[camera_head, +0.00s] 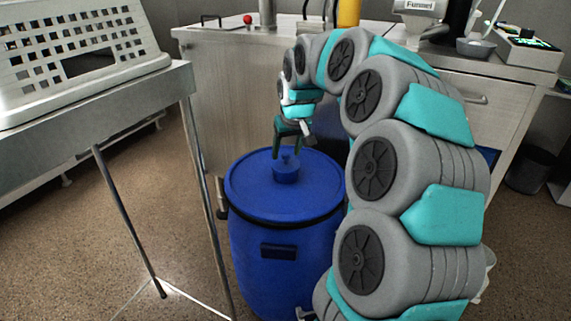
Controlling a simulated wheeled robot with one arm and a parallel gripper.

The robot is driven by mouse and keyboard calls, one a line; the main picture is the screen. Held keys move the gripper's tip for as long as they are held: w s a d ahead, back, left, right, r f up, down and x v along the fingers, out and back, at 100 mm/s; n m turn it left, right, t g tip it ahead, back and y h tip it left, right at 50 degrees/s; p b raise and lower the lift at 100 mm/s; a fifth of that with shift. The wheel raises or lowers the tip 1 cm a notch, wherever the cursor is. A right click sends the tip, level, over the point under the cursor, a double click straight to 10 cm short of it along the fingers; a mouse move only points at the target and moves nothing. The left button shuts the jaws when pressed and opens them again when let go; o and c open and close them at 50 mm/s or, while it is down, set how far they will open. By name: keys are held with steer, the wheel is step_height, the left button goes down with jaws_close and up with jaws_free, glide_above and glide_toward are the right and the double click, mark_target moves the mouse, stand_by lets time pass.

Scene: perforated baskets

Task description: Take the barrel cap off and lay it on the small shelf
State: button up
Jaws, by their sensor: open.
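A blue barrel (275,255) stands upright on the floor in the middle of the head view. Its wide blue lid (250,196) is on top, and a small round blue cap (286,174) with a raised knob sits at the lid's centre. My gripper (289,155) is open and points down right above the cap, with its fingertips around or just beside the knob. I cannot tell whether the fingers touch it. A small metal shelf or table (90,108) on thin legs stands at the left.
A metal counter (235,80) with a red ball (247,19) and a yellow container (348,12) stands behind the barrel. A dark bin (532,165) is at the right.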

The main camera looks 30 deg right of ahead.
steer(key=shift+w+f, duration=0.15)
steer(key=shift+f, duration=0.2)
jaws_close()
stand_by(1.2)
